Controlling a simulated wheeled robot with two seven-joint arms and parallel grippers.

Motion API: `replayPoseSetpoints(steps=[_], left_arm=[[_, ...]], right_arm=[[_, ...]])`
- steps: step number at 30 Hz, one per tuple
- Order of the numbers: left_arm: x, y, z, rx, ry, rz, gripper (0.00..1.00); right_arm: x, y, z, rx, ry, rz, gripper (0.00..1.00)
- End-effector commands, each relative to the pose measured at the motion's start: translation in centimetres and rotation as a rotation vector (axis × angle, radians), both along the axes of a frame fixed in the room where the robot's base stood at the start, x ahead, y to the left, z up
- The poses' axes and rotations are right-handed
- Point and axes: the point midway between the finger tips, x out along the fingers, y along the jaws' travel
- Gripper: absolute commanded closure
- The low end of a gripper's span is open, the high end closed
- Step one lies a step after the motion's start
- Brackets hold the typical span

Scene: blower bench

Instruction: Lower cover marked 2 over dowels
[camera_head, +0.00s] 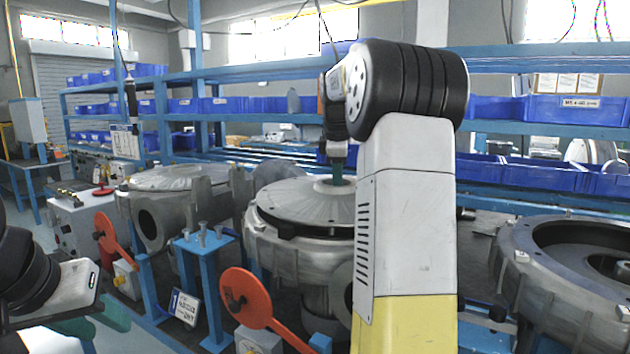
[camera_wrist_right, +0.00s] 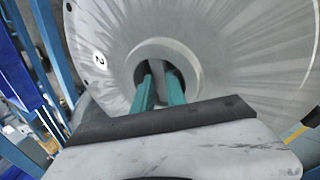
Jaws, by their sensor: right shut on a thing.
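The cover marked 2 (camera_head: 296,202) is a grey round disc over the middle blower housing (camera_head: 285,250). A dark gap shows between its front rim and the housing. In the right wrist view, the cover (camera_wrist_right: 230,60) fills most of the picture, with a white label reading 2 near its left edge. My right gripper (camera_wrist_right: 161,88) has its teal fingers shut on the cover's central grip; it also shows in the head view (camera_head: 337,172), partly behind my arm. I cannot make out the dowels. My left gripper (camera_head: 97,322) is low at the left, its teal fingers apart and empty.
A covered housing (camera_head: 175,182) stands to the left and an open housing (camera_head: 530,275) to the right. Red handles (camera_head: 246,296) and a blue stand with bolts (camera_head: 205,245) are in front. Blue shelves with bins (camera_head: 575,108) run behind.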

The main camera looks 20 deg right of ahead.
Motion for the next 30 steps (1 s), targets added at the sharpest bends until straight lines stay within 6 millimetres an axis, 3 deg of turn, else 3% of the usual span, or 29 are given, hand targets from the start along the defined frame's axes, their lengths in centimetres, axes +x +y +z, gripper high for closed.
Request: replayPoseSetpoints(steps=[30], left_arm=[[0.0,0.0,0.0,0.0,0.0,0.0,0.64]], right_arm=[[0.05,-0.02,-0.59,-0.001,-0.006,0.001,1.0]])
